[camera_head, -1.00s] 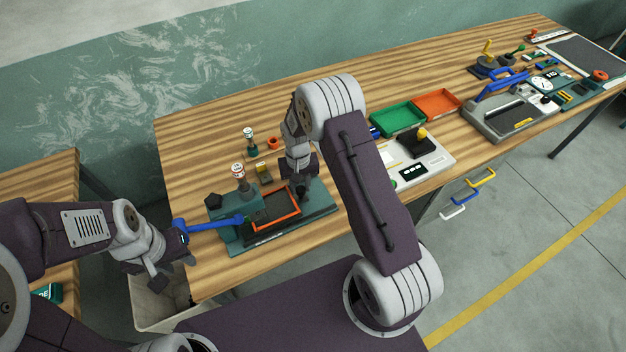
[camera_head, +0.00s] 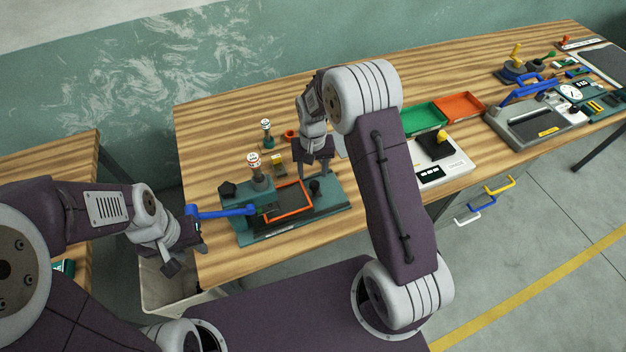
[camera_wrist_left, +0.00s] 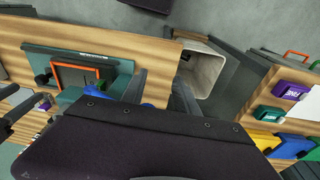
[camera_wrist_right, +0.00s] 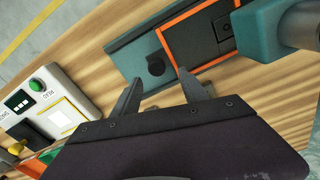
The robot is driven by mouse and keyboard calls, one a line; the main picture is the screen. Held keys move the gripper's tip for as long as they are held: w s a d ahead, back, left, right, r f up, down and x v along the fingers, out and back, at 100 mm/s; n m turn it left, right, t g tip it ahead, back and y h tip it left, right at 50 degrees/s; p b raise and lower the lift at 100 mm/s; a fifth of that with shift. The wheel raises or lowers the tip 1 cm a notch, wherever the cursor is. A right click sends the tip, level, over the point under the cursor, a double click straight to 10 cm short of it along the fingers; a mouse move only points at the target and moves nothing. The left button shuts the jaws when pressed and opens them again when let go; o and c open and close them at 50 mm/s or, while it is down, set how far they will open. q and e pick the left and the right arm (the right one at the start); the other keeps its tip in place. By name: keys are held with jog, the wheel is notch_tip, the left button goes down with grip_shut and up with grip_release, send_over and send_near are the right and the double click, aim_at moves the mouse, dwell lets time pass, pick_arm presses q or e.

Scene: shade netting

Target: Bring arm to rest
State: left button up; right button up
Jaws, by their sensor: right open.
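My right gripper (camera_head: 316,172) is open and empty above the right end of a teal fixture (camera_head: 243,233) with an orange frame (camera_head: 307,207). In the right wrist view its fingers (camera_wrist_right: 162,95) are spread over bare wood beside the fixture's black knob (camera_wrist_right: 156,66). My left gripper (camera_head: 184,258) is low at the table's front left edge, near the free end of the fixture's blue handle (camera_head: 222,212). In the left wrist view its fingers (camera_wrist_left: 160,88) stand apart with nothing between them; the table edge and a bin lie beyond.
A pale bin (camera_head: 165,292) stands below the left gripper, between two tables. Right of my right arm are a green tray (camera_head: 424,117), an orange tray (camera_head: 462,106) and a white panel (camera_head: 455,165). A red-and-white-topped post (camera_head: 254,160) rises from the fixture. The table's back left is clear.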

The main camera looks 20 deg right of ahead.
notch_tip(320, 180, up, 4)
jog(key=shift+f, duration=0.1)
jog(key=shift+a, duration=0.1)
dwell(0.3)
jog(key=s+d+n+t+b, duration=0.1)
jog(key=s+n+b, duration=0.1)
jog(key=s, duration=1.6)
jog(key=shift+d+r+b, duration=0.25)
jog(key=shift+r+b, duration=0.15)
jog(key=shift+r, duration=0.05)
